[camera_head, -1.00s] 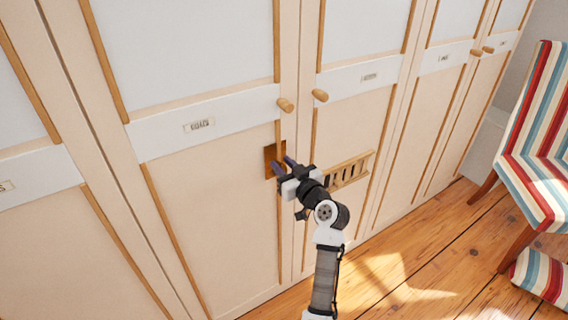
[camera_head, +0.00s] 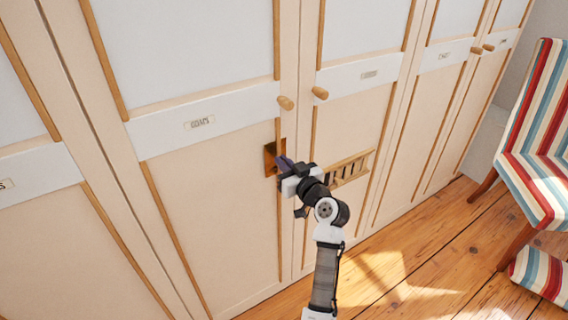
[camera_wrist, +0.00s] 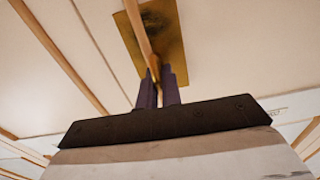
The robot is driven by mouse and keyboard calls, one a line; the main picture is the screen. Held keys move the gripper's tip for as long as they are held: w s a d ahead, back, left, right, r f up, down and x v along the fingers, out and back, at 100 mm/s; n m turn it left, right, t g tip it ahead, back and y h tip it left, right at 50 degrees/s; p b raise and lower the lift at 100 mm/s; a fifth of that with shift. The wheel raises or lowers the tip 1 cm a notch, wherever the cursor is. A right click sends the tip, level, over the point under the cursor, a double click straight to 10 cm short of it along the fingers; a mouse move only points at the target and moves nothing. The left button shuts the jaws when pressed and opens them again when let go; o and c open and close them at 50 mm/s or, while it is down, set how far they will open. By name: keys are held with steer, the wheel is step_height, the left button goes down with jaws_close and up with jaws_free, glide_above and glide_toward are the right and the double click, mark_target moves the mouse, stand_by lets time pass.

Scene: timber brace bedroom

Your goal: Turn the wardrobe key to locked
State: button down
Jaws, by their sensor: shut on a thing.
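The wardrobe lock's brass plate (camera_head: 270,158) is on the door edge, below the left knob. In the wrist view the brass plate (camera_wrist: 172,45) lies just beyond my fingertips. My gripper (camera_head: 283,164) is at the plate, with its dark fingers drawn close together; they also show in the wrist view (camera_wrist: 159,78). A small brownish piece, apparently the key (camera_wrist: 154,71), shows between the fingertips. The fingers hide most of it, so its turn angle cannot be read.
Two wooden knobs (camera_head: 286,103) (camera_head: 320,93) stick out above my gripper. A slatted wooden piece (camera_head: 352,168) is on the door to the right. A striped chair (camera_head: 540,140) and a striped cushion (camera_head: 540,275) are at the far right. The floor (camera_head: 420,260) between is clear.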

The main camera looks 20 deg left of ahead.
steer(key=shift+f+m, duration=0.1)
steer(key=shift+m, duration=0.2)
steer(key=shift+w+d+f+m+p, duration=0.15)
steer(key=shift+m+p, duration=0.7)
steer(key=shift+m, duration=1.9)
steer(key=shift+w+f+m+p, duration=0.2)
steer(key=shift+m+p, duration=0.7)
steer(key=shift+m, duration=1.9)
steer(key=shift+d+f+m+p, duration=0.1)
steer(key=shift+f+m+p, duration=0.5)
steer(key=shift+m, duration=2.15)
steer(key=shift+a+r+p, duration=0.1)
steer(key=shift+r+p, duration=0.15)
steer(key=shift+p, duration=0.1)
steer(key=c, duration=1.6)
jaws_free()
steer(key=shift+r+m, duration=0.1)
steer(key=shift+m, duration=0.2)
